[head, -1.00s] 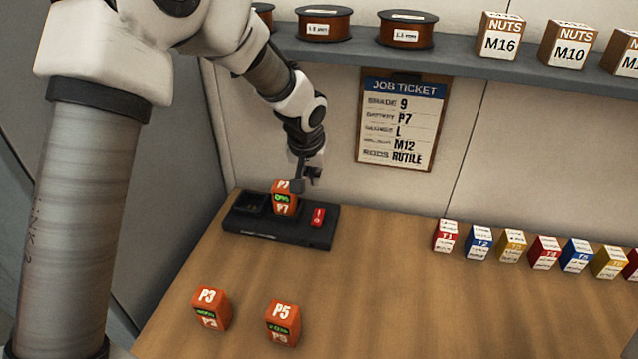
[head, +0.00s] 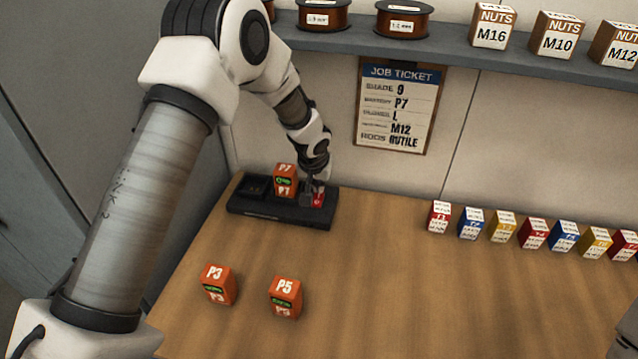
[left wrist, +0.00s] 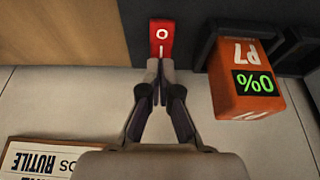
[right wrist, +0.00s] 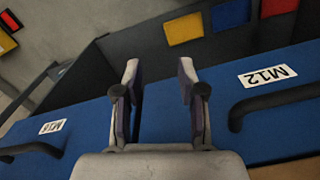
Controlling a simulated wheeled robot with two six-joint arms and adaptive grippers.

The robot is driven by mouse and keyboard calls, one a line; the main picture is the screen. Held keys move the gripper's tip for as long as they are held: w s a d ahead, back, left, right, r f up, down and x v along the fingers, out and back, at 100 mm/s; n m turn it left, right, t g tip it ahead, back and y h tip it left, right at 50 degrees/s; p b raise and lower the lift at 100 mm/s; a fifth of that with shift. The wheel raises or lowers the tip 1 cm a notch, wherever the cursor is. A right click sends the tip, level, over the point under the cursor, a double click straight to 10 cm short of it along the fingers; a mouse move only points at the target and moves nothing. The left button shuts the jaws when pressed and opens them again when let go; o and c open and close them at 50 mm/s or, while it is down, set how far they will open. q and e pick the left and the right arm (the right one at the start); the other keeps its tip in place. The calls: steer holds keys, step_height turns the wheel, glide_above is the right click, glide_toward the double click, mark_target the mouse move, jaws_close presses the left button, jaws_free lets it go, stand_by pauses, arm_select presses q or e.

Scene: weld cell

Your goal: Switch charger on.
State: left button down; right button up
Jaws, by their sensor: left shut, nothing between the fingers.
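The black charger (head: 262,207) sits at the back left of the wooden table. Its red rocker switch (left wrist: 161,38), marked O and I, is at its right end. My left gripper (head: 311,197) is shut and empty, pointing down at the switch. In the left wrist view its fingertips (left wrist: 160,64) are at the I end of the switch; whether they touch it I cannot tell. My right gripper (right wrist: 157,75) is open and empty.
Orange batteries P3 (head: 219,285) and P5 (head: 285,297) stand on the table in front. Several coloured boxes (head: 502,227) line the right side. A job ticket (head: 401,105) hangs behind. Blue drawers (right wrist: 230,95) lie near my right gripper.

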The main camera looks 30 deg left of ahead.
arm_select(q)
steer(key=shift+x, duration=1.15)
steer(key=shift+r, duration=0.1)
